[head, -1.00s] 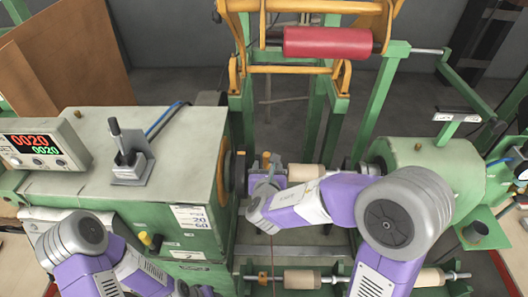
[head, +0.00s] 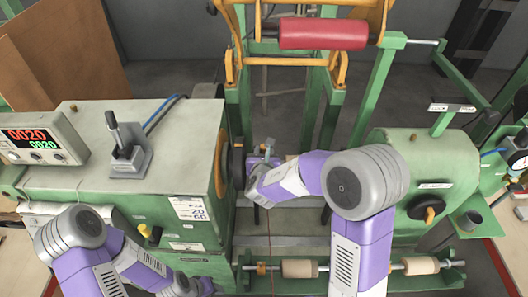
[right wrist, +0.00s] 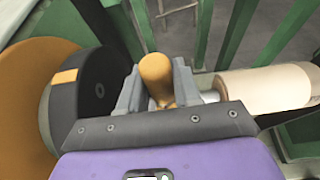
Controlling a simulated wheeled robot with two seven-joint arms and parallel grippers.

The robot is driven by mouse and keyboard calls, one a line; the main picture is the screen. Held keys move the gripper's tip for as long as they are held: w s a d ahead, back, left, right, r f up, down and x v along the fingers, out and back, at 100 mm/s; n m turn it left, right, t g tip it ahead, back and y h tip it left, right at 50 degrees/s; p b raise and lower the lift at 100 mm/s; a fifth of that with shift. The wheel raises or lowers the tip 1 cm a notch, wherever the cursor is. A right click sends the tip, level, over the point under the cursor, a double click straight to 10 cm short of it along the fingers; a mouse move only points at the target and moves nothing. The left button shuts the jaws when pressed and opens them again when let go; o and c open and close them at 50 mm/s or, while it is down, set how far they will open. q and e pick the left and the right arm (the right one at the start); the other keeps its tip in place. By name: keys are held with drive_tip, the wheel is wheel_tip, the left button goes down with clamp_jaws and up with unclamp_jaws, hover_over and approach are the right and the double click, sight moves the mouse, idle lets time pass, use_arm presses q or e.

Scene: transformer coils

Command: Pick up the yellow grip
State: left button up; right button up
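The yellow grip (right wrist: 157,78) is a rounded orange-yellow knob beside the black disc of the machine. In the right wrist view it stands between the two grey fingers of my right gripper (right wrist: 158,88). The fingers lie close along both its sides, and I see no clear gap. In the head view my right gripper (head: 264,158) is at the spindle between the two green housings, and the grip is mostly hidden there.
A tan cylinder (right wrist: 265,90) lies just right of the fingers, and the black disc (right wrist: 88,92) is close on the left. A red roller (head: 323,34) hangs above at the back. A lower rod carries tan spools (head: 299,268). A counter box (head: 42,138) stands left.

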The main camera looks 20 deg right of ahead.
clamp_jaws()
drive_tip(key=shift+r, duration=0.1)
wheel_tip(320, 180, up, 10)
drive_tip(key=shift+p, duration=0.85)
unclamp_jaws()
clamp_jaws()
